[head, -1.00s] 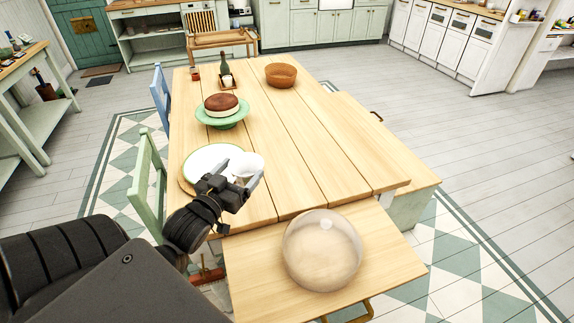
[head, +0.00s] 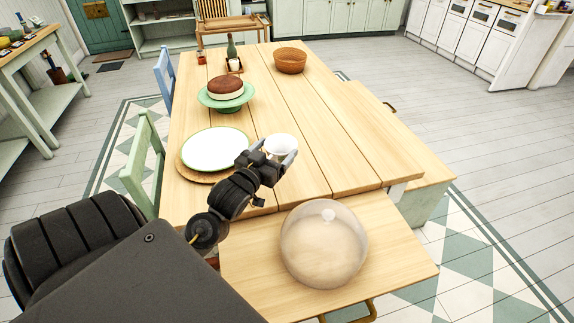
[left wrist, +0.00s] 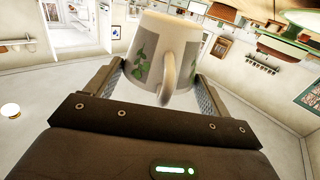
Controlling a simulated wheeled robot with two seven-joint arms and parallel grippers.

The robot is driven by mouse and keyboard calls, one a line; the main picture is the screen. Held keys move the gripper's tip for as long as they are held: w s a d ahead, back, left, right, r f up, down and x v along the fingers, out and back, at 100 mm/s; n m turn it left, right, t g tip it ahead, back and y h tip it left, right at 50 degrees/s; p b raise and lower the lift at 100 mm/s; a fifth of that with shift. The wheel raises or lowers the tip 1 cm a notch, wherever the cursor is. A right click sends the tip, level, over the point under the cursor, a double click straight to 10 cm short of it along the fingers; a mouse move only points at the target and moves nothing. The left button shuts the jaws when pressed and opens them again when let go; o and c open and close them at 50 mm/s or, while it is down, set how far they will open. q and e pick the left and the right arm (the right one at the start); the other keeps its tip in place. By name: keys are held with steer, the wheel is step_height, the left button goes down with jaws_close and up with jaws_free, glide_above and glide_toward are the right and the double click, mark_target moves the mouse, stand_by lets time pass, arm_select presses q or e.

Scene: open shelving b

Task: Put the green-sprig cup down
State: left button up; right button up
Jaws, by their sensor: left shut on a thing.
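The green-sprig cup (head: 281,144) is white and sits in the jaws of my left gripper (head: 275,158), over the near part of the wooden table (head: 330,150). In the left wrist view the cup (left wrist: 150,50) shows green sprigs and a handle facing the camera. The two fingers (left wrist: 160,95) stand on either side of it, shut on it. The cup appears to be right of the plate; its height above the table is hard to tell. My right gripper is not in view.
A white plate (head: 215,149) lies on a round wooden mat (head: 187,170) left of the cup. A glass dome (head: 323,245) rests on the pulled-out board (head: 398,262) in front. A cake (head: 224,87) on a green stand (head: 203,100), a bottle (head: 231,48) and a basket (head: 290,62) stand farther back. Table right of the cup is clear.

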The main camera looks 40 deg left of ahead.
mark_target(284, 158)
arm_select(q)
steer(key=shift+w+d+f, duration=0.3)
steer(key=shift+w+f, duration=0.15)
steer(key=shift+f, duration=0.2)
steer(key=shift+w+d+f, duration=0.25)
steer(key=shift+w+f, duration=0.15)
steer(key=shift+f, duration=0.2)
steer(key=shift+w+d+f, duration=0.1)
steer(key=shift+w+f, duration=0.1)
steer(key=shift+f, duration=0.1)
steer(key=shift+w+f, duration=0.1)
steer(key=shift+w+d+f, duration=0.15)
steer(key=shift+f, duration=0.1)
step_height(284, 158, down, 2)
steer(key=shift+w+d+f, duration=0.15)
steer(key=shift+f, duration=0.55)
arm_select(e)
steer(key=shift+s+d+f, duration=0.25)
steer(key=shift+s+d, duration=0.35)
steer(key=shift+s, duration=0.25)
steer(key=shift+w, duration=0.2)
